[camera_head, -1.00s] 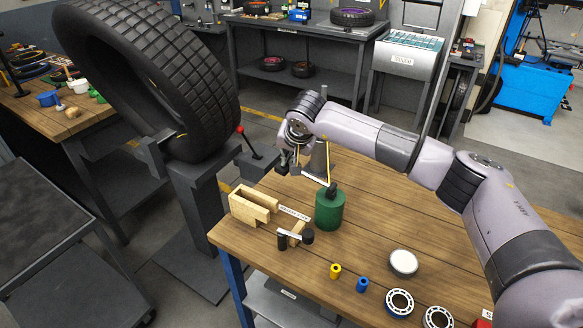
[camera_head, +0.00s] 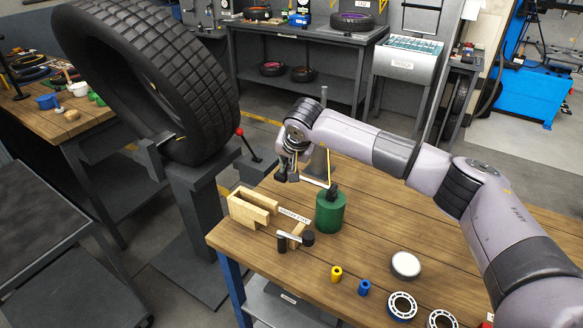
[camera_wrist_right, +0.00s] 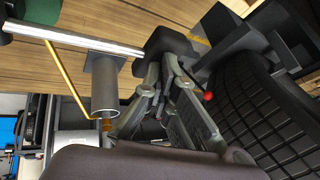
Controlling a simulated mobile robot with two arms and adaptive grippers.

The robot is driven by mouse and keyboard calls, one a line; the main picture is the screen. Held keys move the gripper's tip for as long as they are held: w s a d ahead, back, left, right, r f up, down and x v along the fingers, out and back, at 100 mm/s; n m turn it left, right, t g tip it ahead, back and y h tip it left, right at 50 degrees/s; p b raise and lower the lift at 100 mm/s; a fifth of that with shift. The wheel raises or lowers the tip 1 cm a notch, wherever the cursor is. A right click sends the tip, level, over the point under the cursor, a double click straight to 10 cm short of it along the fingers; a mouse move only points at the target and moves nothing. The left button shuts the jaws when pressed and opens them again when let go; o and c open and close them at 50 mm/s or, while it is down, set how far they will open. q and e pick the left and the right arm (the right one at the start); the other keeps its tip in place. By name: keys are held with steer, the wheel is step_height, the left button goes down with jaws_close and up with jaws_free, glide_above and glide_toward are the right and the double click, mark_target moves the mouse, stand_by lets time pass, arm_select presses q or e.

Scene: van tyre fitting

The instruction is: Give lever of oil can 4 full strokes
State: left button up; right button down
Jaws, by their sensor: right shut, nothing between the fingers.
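The oil can is a green cylinder (camera_head: 330,213) with a dark top, standing upright on the wooden bench. Its pale lever (camera_head: 314,181) reaches from the top toward my right gripper, beside a thin yellow rod (camera_head: 327,166). In the right wrist view the lever (camera_wrist_right: 80,42) is a straight silver bar, with part of the green can (camera_wrist_right: 38,10) at the upper left. My right gripper (camera_head: 287,177) is shut and empty at the lever's outer end. Its dark fingertips (camera_wrist_right: 167,45) overlap that end; contact is unclear. My left gripper is not in view.
A grey post (camera_head: 318,155) stands behind the can. A wooden holder (camera_head: 250,207) and a dark-handled tool (camera_head: 296,239) lie to its left. Yellow (camera_head: 336,273) and blue (camera_head: 364,287) pieces and bearing rings (camera_head: 402,305) lie in front. A large tyre (camera_head: 165,80) stands at left.

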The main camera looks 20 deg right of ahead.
steer(key=shift+f, duration=0.2)
steer(key=shift+f+b, duration=0.9)
steer(key=shift+f, duration=0.1)
step_height(320, 180, up, 13)
steer(key=p, duration=0.6)
stand_by(0.5)
stand_by(0.5)
